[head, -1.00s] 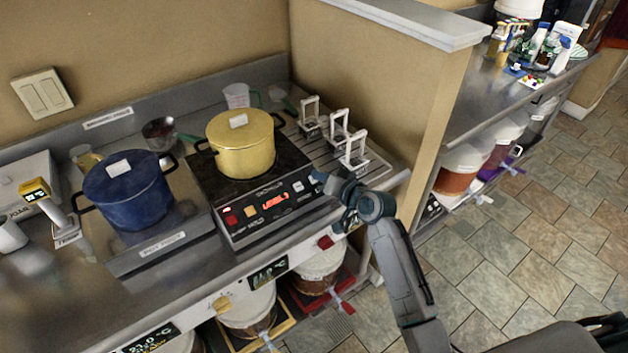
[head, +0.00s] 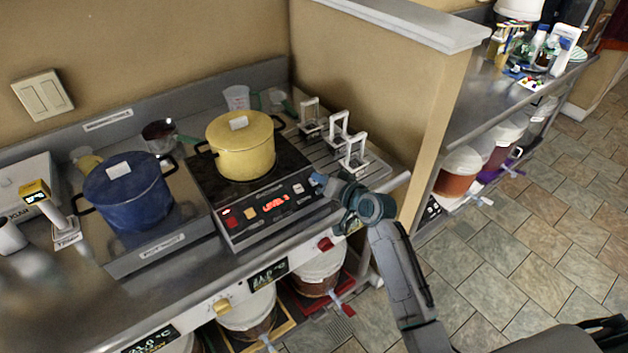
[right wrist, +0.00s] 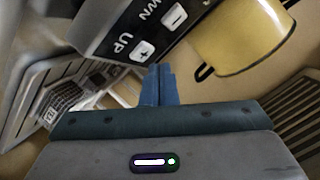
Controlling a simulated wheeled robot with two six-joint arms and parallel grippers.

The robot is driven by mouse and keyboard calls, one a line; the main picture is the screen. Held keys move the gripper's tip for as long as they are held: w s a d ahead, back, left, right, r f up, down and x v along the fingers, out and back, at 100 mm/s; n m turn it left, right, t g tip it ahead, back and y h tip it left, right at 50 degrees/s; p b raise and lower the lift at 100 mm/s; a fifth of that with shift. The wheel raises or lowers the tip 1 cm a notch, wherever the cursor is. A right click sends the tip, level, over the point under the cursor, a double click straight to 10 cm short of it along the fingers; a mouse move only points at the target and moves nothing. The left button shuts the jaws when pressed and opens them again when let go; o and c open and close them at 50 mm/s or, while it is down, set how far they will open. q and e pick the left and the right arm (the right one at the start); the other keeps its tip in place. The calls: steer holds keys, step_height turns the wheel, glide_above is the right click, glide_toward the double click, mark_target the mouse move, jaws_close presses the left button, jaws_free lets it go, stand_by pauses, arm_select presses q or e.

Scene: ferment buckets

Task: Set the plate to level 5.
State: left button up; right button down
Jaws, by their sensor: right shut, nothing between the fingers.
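The hot plate (head: 262,210) has a black top and a sloped front panel, with a yellow pot (head: 243,155) standing on it. Its red display (head: 275,204) reads "LEVEL" and a digit that I cannot read surely. The DOWN button (right wrist: 175,15) with a minus and the UP button (right wrist: 143,50) with a plus show in the right wrist view. My right gripper (head: 319,181) is at the right end of the panel. Its shut, empty fingers (right wrist: 158,78) are close to the UP button; I cannot tell whether they touch. My left gripper is not in view.
A blue pot (head: 128,195) stands left of the plate. White-handled frames (head: 338,130) stand on the ribbed drainer at the right, near a partition wall (head: 385,100). Buckets with taps (head: 318,272) sit below the counter.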

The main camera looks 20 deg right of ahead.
stand_by(0.8)
steer(key=shift+w+f, duration=0.2)
steer(key=shift+f, duration=0.15)
steer(key=shift+w+a+f+b, duration=0.15)
steer(key=shift+f+b, duration=0.25)
steer(key=shift+b, duration=0.2)
stand_by(0.4)
stand_by(0.4)
steer(key=shift+s+d+r+p, duration=0.2)
steer(key=shift+s+r+p, duration=0.2)
steer(key=shift+r+p, duration=0.4)
steer(key=shift+w+f, duration=0.1)
steer(key=shift+f, duration=0.1)
steer(key=shift+w+a+f, duration=0.1)
steer(key=shift+w+f, duration=0.05)
steer(key=shift+f, duration=0.05)
